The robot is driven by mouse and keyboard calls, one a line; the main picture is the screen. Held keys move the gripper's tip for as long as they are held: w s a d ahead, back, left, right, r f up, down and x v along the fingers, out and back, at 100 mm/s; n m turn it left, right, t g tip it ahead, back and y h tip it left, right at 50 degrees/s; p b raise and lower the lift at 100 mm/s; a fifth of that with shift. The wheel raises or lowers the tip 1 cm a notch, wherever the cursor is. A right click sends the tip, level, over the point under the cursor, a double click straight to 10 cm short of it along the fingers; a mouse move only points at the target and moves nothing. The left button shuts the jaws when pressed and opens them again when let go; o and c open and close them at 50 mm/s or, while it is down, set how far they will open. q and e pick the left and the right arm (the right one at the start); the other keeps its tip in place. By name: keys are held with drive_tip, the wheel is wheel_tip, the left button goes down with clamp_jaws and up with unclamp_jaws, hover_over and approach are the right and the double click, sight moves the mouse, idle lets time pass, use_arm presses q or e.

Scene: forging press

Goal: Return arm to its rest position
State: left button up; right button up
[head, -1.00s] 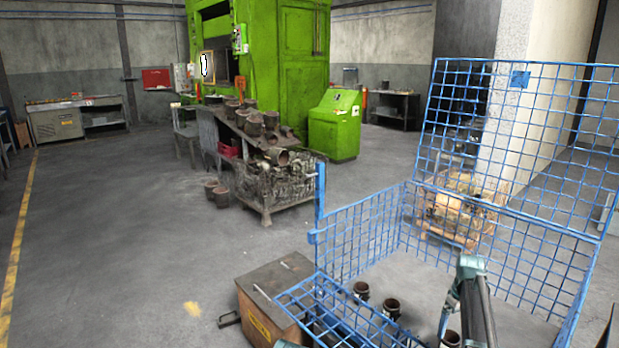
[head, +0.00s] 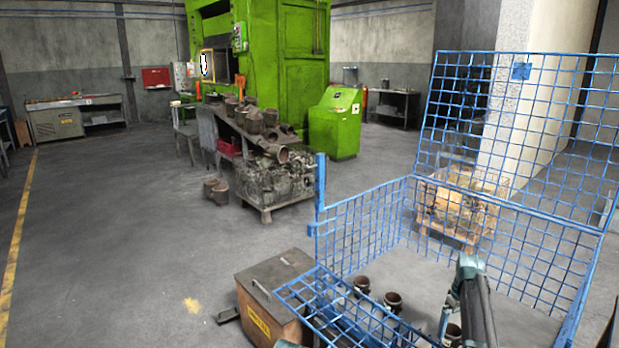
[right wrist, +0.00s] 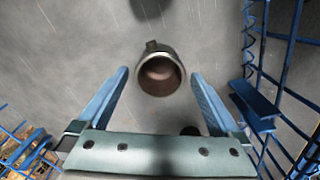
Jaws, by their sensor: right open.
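My right arm reaches down into the blue wire basket (head: 362,228) in the head view, and my right gripper (head: 447,318) is low inside it. In the right wrist view the gripper (right wrist: 160,74) is open and empty, its two blue fingers apart. A brown metal cup-like part (right wrist: 160,72) shows between the fingertips in that picture, standing on the basket floor; its distance from them is hard to tell. Other such parts (head: 393,301) stand in the basket in the head view. My left gripper is not in view.
The basket's mesh walls surround the right arm, with a raised mesh panel (head: 520,125) behind. A brown box (head: 275,285) stands left of the basket. A cart with dark parts (head: 275,182) and the green press (head: 285,60) stand farther back. The floor at left is clear.

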wheel_tip(320, 180, down, 6)
drive_tip(key=b, duration=0.5)
wheel_tip(320, 180, up, 11)
drive_tip(key=p, duration=1.1)
drive_tip(key=shift+r, duration=0.2)
